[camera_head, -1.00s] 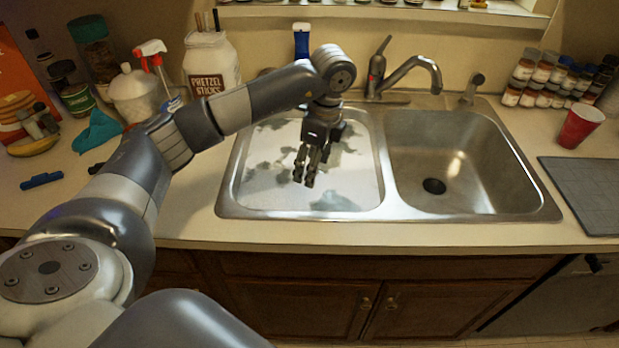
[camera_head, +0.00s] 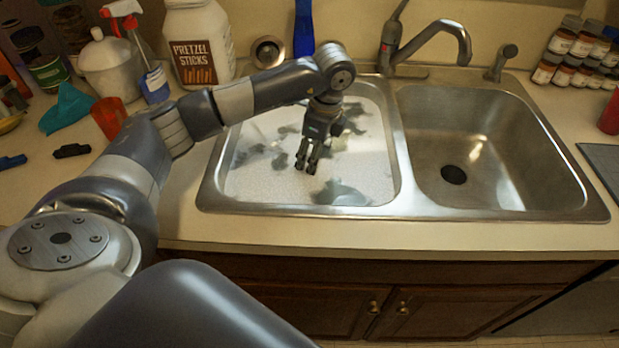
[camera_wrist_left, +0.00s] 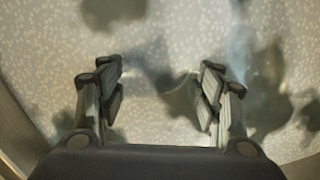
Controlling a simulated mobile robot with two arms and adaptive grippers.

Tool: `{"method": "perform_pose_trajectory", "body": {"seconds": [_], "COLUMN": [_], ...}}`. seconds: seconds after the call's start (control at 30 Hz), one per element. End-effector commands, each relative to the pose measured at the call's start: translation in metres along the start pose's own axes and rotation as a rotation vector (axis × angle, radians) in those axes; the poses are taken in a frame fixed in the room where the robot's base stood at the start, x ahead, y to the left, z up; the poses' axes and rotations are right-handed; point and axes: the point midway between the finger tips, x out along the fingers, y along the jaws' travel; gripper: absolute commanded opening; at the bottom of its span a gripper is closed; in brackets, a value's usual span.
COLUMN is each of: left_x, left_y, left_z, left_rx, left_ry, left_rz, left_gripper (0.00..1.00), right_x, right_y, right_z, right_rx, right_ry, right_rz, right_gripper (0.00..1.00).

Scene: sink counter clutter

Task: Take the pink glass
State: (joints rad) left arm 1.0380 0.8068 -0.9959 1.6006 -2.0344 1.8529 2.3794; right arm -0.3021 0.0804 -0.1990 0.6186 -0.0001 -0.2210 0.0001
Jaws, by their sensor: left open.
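I cannot clearly make out a pink glass. My left gripper (camera_head: 308,160) is open and empty, pointing down over the left sink basin (camera_head: 212,178). The basin looks filled with pale, speckled, cloudy liquid with dark blotches. A faint clear shape (camera_wrist_left: 262,75) shows right of the fingers, too blurred to name. A red translucent cup (camera_head: 108,118) stands on the left counter, partly behind my left arm. My right gripper is out of view.
The right basin (camera_head: 480,150) is empty, with the faucet (camera_head: 430,42) behind. A pretzel jar (camera_head: 198,45), spray bottle (camera_head: 152,80) and blue bottle (camera_head: 303,28) stand at the back. A red cup (camera_head: 609,115) and spice jars (camera_head: 560,45) are at the right.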

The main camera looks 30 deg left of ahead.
Motion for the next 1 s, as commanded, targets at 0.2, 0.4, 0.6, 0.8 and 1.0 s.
{"method": "perform_pose_trajectory", "body": {"seconds": [0.2,0.4,0.6,0.8,1.0], "left_x": [0.019,0.047,0.069,0.071,0.071], "left_y": [0.0,0.001,0.0,0.0,0.0], "left_z": [0.001,0.001,0.0,0.0,0.0], "left_rx": [-0.002,-0.001,-0.001,-0.001,-0.001], "left_ry": [0.0,-0.001,0.001,0.001,0.002], "left_rz": [0.0,0.003,-0.001,-0.002,-0.002], "left_gripper": [0.6,0.6,0.6,0.6,0.28], "right_x": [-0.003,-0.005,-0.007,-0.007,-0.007], "right_y": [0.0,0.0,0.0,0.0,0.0], "right_z": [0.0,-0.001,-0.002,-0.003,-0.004], "right_rx": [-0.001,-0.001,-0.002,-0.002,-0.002], "right_ry": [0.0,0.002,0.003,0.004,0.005], "right_rz": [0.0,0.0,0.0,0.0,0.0], "right_gripper": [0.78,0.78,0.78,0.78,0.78]}}
